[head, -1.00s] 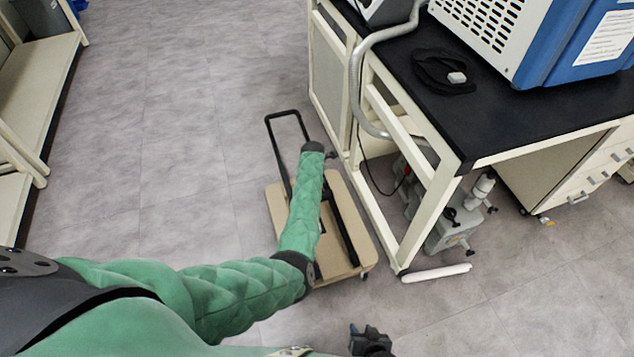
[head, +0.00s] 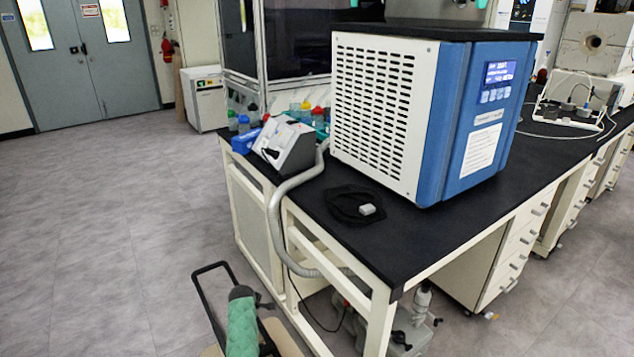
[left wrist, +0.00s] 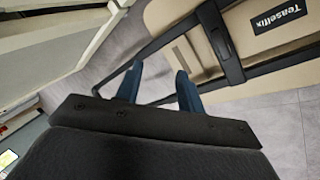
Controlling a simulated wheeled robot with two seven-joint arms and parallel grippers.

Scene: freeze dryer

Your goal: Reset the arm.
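My left arm (head: 241,325) shows in green sleeve at the bottom of the head view, above the cart beside the bench. Its hand is hard to make out there. In the left wrist view my left gripper (left wrist: 159,70) has its two blue fingers apart, with nothing held between them. Behind the fingers are the floor and the black cart handle; I cannot tell whether they touch it. My right arm and gripper are in neither current view.
The beige cart (left wrist: 280,35) with its black folding handle (head: 198,290) stands close to the bench's left end. The black-topped bench (head: 440,225) carries the blue and white freeze dryer (head: 450,120). A grey hose (head: 275,220) hangs off its edge. Open floor (head: 110,230) lies left.

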